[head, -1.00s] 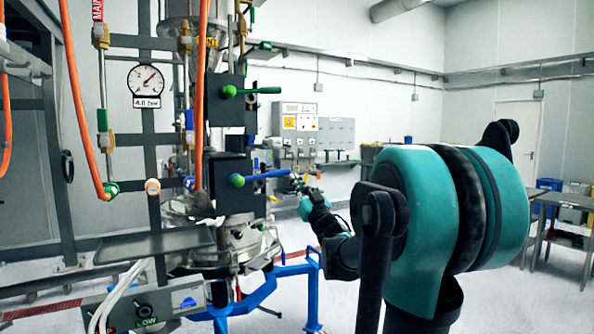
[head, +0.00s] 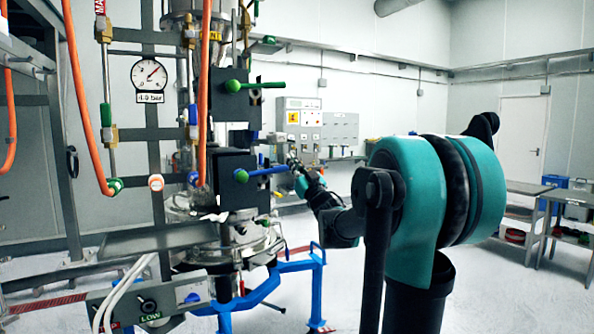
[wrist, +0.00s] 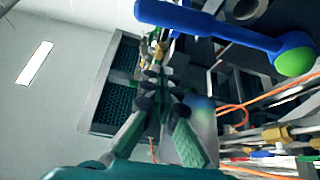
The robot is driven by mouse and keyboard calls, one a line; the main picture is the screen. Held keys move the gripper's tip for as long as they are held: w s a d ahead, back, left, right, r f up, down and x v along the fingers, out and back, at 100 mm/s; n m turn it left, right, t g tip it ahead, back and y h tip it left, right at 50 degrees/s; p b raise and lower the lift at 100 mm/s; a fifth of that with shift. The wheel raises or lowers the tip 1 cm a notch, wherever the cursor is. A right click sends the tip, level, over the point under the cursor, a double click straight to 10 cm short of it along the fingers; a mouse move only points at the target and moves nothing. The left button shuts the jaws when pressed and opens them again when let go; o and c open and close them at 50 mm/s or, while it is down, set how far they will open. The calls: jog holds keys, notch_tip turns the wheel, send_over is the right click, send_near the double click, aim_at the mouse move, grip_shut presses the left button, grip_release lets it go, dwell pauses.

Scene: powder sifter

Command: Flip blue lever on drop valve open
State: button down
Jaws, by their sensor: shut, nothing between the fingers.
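The blue lever (head: 265,171) sticks out to the right, nearly level, from a black valve block on the column. A green ball (head: 241,176) sits at its left end. In the wrist view the blue lever (wrist: 215,27) crosses the top right, with its green ball (wrist: 296,60) at the right. My gripper (head: 293,163) is small in the head view, at the lever's right end; whether it touches is unclear. In the wrist view my gripper (wrist: 160,75) is shut and empty, with its fingers pointing up the picture below the lever's left end.
A green lever (head: 258,86) sits on the upper black block (head: 225,100). Orange hoses (head: 202,90) hang left of the column. A blue stand (head: 318,285) is below. Wall cabinets (head: 300,120) are behind. Open floor and tables (head: 525,205) lie at right.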

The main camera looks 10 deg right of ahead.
aim_at(287, 166)
jog(key=shift+w+a+f, duration=0.2)
jog(key=shift+w+f, duration=0.15)
jog(key=shift+w, duration=0.3)
jog(key=shift+w+a+f, duration=0.15)
jog(key=shift+w+f, duration=0.2)
jog(key=shift+w, duration=0.3)
jog(key=shift+w+a+f, duration=0.2)
jog(key=shift+w+f, duration=0.15)
jog(key=shift+w, duration=0.3)
